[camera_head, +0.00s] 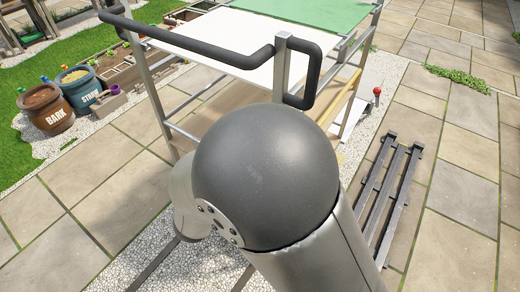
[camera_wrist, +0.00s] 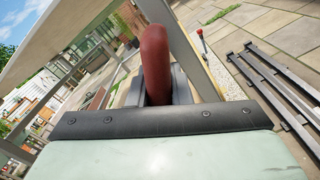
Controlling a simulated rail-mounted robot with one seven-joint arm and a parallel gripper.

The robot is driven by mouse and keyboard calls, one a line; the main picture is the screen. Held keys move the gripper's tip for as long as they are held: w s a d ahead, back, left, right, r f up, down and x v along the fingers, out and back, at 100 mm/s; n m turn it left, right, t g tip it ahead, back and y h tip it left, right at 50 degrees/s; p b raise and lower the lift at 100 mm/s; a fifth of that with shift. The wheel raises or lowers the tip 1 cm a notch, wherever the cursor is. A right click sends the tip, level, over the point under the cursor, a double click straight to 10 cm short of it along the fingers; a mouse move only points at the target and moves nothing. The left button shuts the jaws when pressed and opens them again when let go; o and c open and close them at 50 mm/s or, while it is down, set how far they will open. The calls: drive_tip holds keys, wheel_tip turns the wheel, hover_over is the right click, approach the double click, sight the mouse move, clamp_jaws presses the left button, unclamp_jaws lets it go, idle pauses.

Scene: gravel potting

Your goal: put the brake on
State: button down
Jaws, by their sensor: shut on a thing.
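My gripper (camera_wrist: 160,88) shows in the wrist view, its fingers shut around the lower part of a thick, dark red, rounded handle (camera_wrist: 154,50). The handle stands up from between the dark fingers; its lower end is hidden. I cannot tell whether it is the brake's handle. A thin lever with a red ball knob (camera_head: 377,91) stands in the gravel to the right of the bench in the head view. It also shows apart from the gripper in the wrist view (camera_wrist: 201,34). In the head view my arm hides the gripper and the red handle.
A metal-framed bench has a white top (camera_head: 232,46), a green surface (camera_head: 315,10) and a dark tubular rail (camera_head: 190,40). A dark slatted rack (camera_head: 398,190) lies on the paving at right. A brown BARK pot (camera_head: 46,112) and a blue pot (camera_head: 82,88) stand left.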

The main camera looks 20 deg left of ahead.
drive_tip(key=shift+d+f, duration=0.2)
drive_tip(key=shift+f, duration=0.1)
drive_tip(key=c, duration=1.3)
unclamp_jaws()
drive_tip(key=shift+s, duration=0.1)
drive_tip(key=shift+r, duration=0.1)
drive_tip(key=shift+s+a, duration=0.15)
drive_tip(key=shift+s, duration=0.05)
drive_tip(key=v, duration=1.7)
